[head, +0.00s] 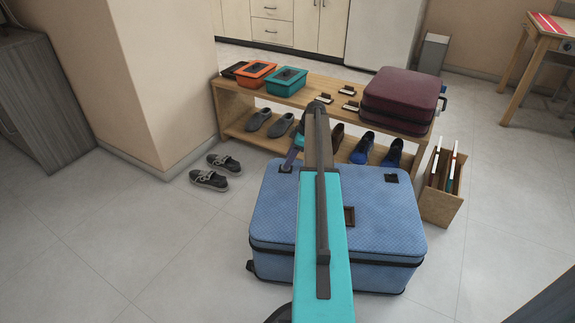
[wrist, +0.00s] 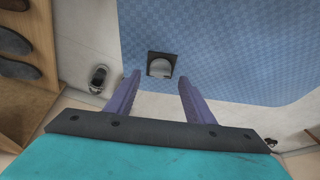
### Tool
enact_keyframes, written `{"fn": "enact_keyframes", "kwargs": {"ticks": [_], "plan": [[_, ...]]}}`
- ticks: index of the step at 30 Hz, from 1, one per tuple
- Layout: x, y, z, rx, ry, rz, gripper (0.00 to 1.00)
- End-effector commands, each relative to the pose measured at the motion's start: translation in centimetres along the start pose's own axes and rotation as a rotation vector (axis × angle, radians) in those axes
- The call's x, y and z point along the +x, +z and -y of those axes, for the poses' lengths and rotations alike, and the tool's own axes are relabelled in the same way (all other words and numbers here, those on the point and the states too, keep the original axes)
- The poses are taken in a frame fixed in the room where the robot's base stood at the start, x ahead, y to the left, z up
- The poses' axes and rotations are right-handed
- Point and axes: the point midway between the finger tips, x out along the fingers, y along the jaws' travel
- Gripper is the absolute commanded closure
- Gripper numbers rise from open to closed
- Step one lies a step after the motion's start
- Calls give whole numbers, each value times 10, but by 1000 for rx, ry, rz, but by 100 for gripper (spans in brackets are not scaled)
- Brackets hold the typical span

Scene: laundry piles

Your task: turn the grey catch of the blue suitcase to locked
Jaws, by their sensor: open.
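The blue suitcase (head: 390,225) lies flat on the floor in front of a wooden bench. In the wrist view its blue checked top (wrist: 235,45) fills the upper right. A grey catch (wrist: 161,68) in a dark square frame sits near the suitcase's edge. My gripper (wrist: 159,80) is open and empty, its purple fingers either side of the line to the catch and apart from it. In the head view my gripper (head: 290,160) is over the suitcase's far left part, mostly hidden by my arm. Which way the catch is turned is not clear.
The wooden bench (head: 330,98) stands close behind the suitcase, with a maroon case (head: 402,98), an orange box (head: 256,72) and a teal box (head: 287,80) on top. Shoes are below. A wooden bin (head: 440,205) stands at right. The left floor is clear beyond loose shoes (head: 209,179).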

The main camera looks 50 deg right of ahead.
Motion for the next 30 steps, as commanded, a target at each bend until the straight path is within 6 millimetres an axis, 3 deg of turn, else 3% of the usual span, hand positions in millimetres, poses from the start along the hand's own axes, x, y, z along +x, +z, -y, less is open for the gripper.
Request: {"fn": "enact_keyframes", "kwargs": {"ticks": [6,19,26,30], "plan": [[24,0,0,0,0,0,52],[29,0,0,-1,0,0,52],[29,0,0,-1,0,0,90],[28,0,0,1,1,0,93]]}}
